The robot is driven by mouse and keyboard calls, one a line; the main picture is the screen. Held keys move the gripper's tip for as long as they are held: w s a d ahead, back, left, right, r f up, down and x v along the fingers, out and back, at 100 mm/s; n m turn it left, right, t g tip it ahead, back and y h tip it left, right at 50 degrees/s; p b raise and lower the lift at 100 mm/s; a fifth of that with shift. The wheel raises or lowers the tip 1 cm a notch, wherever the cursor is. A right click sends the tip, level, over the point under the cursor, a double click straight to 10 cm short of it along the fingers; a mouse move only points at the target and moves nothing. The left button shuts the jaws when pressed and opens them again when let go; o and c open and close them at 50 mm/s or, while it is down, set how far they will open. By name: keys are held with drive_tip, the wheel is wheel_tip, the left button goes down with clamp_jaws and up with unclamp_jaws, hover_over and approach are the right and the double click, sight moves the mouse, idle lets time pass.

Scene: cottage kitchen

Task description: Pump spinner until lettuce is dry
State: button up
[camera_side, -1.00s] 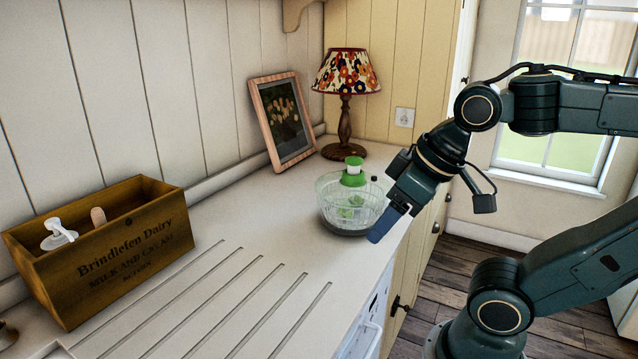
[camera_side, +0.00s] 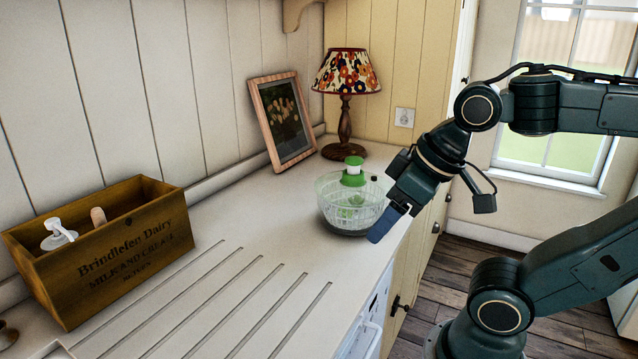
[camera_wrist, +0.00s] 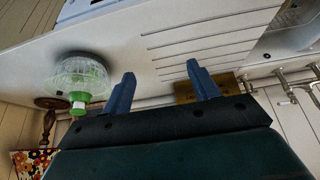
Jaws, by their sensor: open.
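The salad spinner (camera_side: 335,207) stands upright on the counter, a clear ribbed bowl with a green and white pump knob (camera_side: 353,172) on top. Some green shows inside the bowl, probably the lettuce (camera_side: 347,213), but its wetness cannot be told. My gripper (camera_side: 386,228) is beside the spinner on its right in the side view, partly overlapping it. In the wrist view the spinner (camera_wrist: 75,75) is left of my gripper (camera_wrist: 162,85). The two blue fingers are wide apart with nothing between them.
A wooden dairy crate (camera_side: 120,255) holding a pump bottle (camera_side: 58,234) stands at the left. A floral lamp (camera_side: 345,125) and a picture frame (camera_side: 284,120) stand behind the spinner. The grooved counter (camera_side: 245,290) is clear in front; its edge runs close to my gripper.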

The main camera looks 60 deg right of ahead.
drive_tip(key=shift+c, duration=0.2)
drive_tip(key=shift+r, duration=0.1)
drive_tip(key=c, duration=0.7)
drive_tip(key=shift+w+d+r, duration=0.1)
drive_tip(key=shift+w+r, duration=0.05)
drive_tip(key=shift+w, duration=0.05)
drive_tip(key=c, duration=0.4)
drive_tip(key=shift+w+d+r, duration=0.1)
drive_tip(key=shift+w+r, duration=0.1)
drive_tip(key=shift+r, duration=0.05)
clamp_jaws()
drive_tip(key=w+d+r+n+g+h, duration=0.1)
drive_tip(key=w+d+r+n+g, duration=0.2)
drive_tip(key=w+d+r+n, duration=0.75)
drive_tip(key=w+d+n+g, duration=0.1)
drive_tip(key=w+d+n, duration=0.1)
drive_tip(key=d, duration=0.4)
drive_tip(key=w+d+r+n, duration=0.1)
drive_tip(key=w+d+n, duration=0.2)
drive_tip(key=d, duration=0.3)
drive_tip(key=w+d+n+g+y, duration=0.1)
drive_tip(key=w+d+n, duration=0.1)
drive_tip(key=d, duration=0.5)
drive_tip(key=shift+w+r+g, duration=0.15)
drive_tip(key=shift+w+g, duration=0.15)
drive_tip(key=shift+w, duration=0.05)
drive_tip(key=shift+n, duration=0.25)
